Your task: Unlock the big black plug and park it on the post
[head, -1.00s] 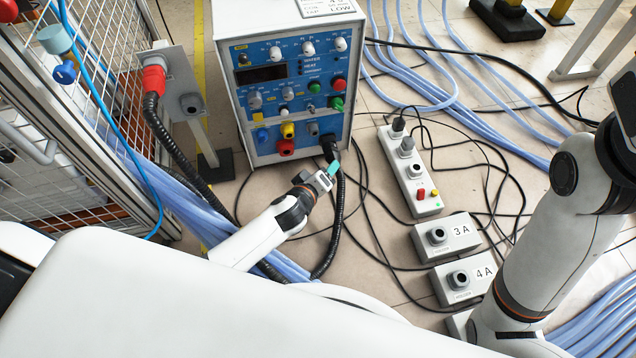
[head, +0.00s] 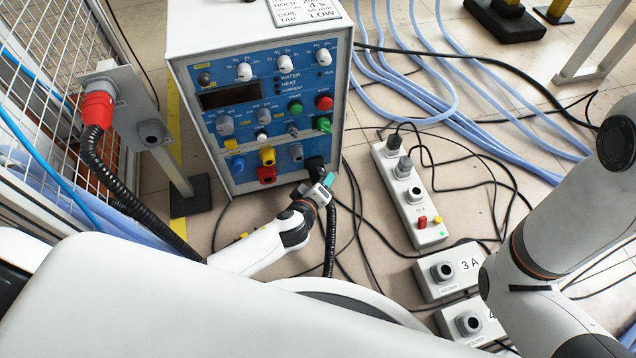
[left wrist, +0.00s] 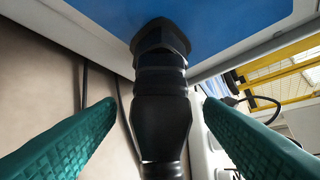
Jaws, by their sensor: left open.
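The big black plug (left wrist: 160,75) sits in the lower right corner of the blue panel of the heater cabinet (head: 258,100). It also shows in the head view (head: 315,165), partly hidden by my left gripper (head: 328,180). In the left wrist view my left gripper's teal fingers (left wrist: 158,135) are open, one on each side of the plug, with gaps between. A black ribbed cable (head: 330,235) hangs down from the plug. The post (head: 168,165) stands left of the cabinet; its plate (head: 120,110) carries a red plug (head: 97,105) and a grey socket (head: 152,133). My right gripper is not in view.
Pale blue hoses (head: 420,95) run behind. A mesh fence (head: 60,75) stands at the left.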

